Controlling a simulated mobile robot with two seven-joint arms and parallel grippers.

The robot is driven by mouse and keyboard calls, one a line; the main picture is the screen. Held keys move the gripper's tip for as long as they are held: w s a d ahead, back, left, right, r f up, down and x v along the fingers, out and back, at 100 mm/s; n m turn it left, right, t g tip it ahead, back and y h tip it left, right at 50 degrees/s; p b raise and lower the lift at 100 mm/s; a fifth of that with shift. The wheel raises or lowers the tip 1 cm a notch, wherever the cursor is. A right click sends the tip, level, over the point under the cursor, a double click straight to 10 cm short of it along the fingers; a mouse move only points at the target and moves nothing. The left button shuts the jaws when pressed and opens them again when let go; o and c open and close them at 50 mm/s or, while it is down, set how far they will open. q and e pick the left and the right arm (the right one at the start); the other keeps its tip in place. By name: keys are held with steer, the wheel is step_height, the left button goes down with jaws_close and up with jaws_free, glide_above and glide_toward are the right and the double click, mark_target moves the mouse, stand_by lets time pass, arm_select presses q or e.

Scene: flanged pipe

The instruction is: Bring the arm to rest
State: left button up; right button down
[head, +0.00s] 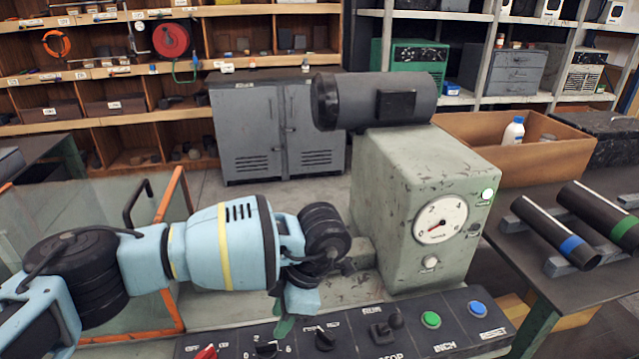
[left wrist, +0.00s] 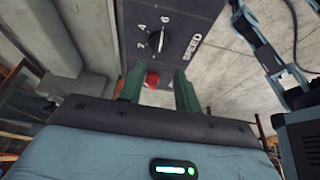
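My left arm, pale blue with black joints, reaches in from the left in the head view, in front of the grey-green machine (head: 425,180). Its gripper (head: 284,326) has green fingers and points down near the back edge of the black control panel (head: 350,337). In the left wrist view the gripper (left wrist: 159,74) has its two fingers apart with nothing held. A red knob (left wrist: 152,79) shows in the gap between them, apparently beyond the tips. The speed dial (left wrist: 157,41) is past the knob. My right gripper is not seen.
A dark motor (head: 375,100) sits on top of the machine. Dark pipes with blue (head: 555,232) and green (head: 605,215) bands lie on the right bench. A clear panel with an orange frame (head: 172,205) stands behind my left arm. A cardboard box (head: 550,160) is behind right.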

arm_select(q)
steer(key=s+d+f+g+h, duration=0.2)
steer(key=s+d+g+h, duration=0.15)
steer(key=s+d, duration=0.35)
steer(key=s+d+f+g+h, duration=0.2)
steer(key=s+d+f+h, duration=0.1)
steer(key=s+d+h, duration=0.3)
steer(key=s+d+r+n+h+p, duration=0.1)
steer(key=s+d+r+n+h, duration=0.4)
steer(key=d+r+n+h, duration=0.7)
steer(key=w+a+f+n+t+h, duration=0.35)
steer(key=w+a+n+t, duration=0.4)
steer(key=n+t, duration=0.85)
steer(key=a+f+n+t+y+p, duration=0.1)
steer(key=a+f+n+t+y, duration=0.6)
steer(key=a+f+n+y, duration=0.25)
steer(key=s+a+f+n+g+y+p, duration=0.1)
steer(key=s+a+f+n+g+y, duration=0.6)
steer(key=s+a+f, duration=1.1)
steer(key=s+n+y, duration=0.1)
steer(key=n+y, duration=0.1)
steer(key=n, duration=0.2)
steer(key=shift+a, duration=0.15)
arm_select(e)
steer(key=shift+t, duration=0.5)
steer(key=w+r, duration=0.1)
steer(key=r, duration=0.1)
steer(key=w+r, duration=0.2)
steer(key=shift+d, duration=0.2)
